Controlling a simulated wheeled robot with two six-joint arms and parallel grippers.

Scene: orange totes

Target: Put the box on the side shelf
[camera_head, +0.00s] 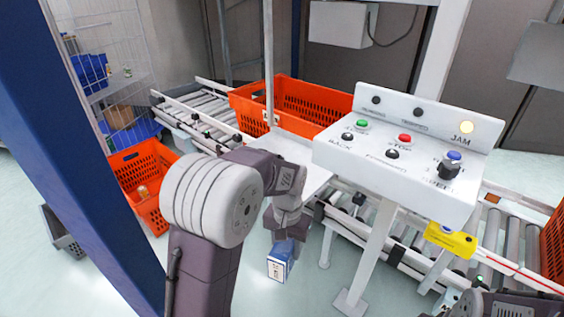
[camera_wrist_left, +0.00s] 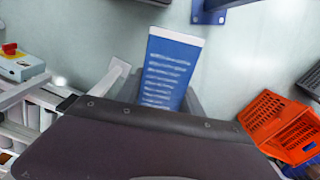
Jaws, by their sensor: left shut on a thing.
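The box (camera_head: 279,264) is small, blue with a white face, and hangs below my left gripper (camera_head: 286,238), which is shut on it. It is held in the air above the pale floor. In the left wrist view the box (camera_wrist_left: 170,72) shows its blue side with white lettering and a white end; the dark gripper body hides its near end. A white flat plate (camera_head: 312,174), which looks like the side shelf, is beside the conveyor, behind and right of my left gripper. My arm partly covers it. A dark part of my right arm shows at the bottom right; its gripper is not seen.
A white control panel (camera_head: 400,160) on a post stands right of the gripper. A roller conveyor (camera_head: 205,105) carries an orange tote (camera_head: 245,104). Another orange tote (camera_head: 125,172) is at left, near a wire cage (camera_head: 105,30). A blue post (camera_head: 85,150) rises at left.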

